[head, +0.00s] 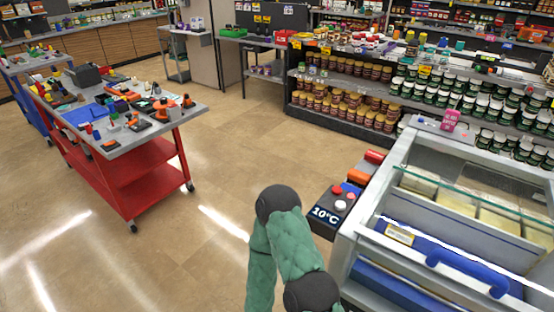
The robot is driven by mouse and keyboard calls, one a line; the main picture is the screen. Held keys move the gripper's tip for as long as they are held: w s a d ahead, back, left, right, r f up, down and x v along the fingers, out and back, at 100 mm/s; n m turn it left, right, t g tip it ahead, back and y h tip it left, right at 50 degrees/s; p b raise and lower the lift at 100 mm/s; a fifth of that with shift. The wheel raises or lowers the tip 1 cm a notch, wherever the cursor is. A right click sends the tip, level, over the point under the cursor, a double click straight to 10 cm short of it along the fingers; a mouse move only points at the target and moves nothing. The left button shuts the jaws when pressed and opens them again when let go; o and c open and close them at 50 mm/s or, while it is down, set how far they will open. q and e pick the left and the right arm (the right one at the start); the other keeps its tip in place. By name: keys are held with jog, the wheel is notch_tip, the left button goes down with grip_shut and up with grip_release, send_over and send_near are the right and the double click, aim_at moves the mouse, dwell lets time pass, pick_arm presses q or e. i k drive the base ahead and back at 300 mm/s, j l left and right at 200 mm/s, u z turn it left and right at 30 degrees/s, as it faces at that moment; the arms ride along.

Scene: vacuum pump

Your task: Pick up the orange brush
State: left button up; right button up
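I cannot make out an orange brush for certain. Several small orange items (187,101) lie on the grey top of a red cart (150,143) at the left; they are too small to tell whether one is a brush. A bent arm of mine, with a green sleeve and black joints, rises from the bottom middle, well apart from the cart. Neither of my grippers shows in the head view.
A freezer chest (400,170) with a glass top stands at the right, close to the arm. A blue cart (28,98) stands behind the red one. Shelves of jars (345,100) line the back. The tiled floor (215,170) between is clear.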

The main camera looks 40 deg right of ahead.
aim_at(354, 175)
jog(key=i+j+u, duration=0.2)
jog(key=i, duration=0.8)
jog(key=i+z, duration=0.25)
jog(key=z, duration=0.25)
jog(key=i+z, duration=0.2)
jog(key=z, duration=0.25)
jog(key=i+j+z, duration=0.1)
jog(key=i+z, duration=0.15)
jog(key=z, duration=0.25)
jog(key=i+z, duration=0.1)
jog(key=z, duration=0.35)
jog(key=i+z, duration=0.1)
jog(key=z, duration=0.35)
jog(key=i+j+z, duration=0.1)
jog(key=z, duration=0.35)
jog(key=j+z, duration=0.2)
jog(key=z, duration=0.25)
jog(key=i+j+z, duration=0.1)
jog(key=z, duration=0.35)
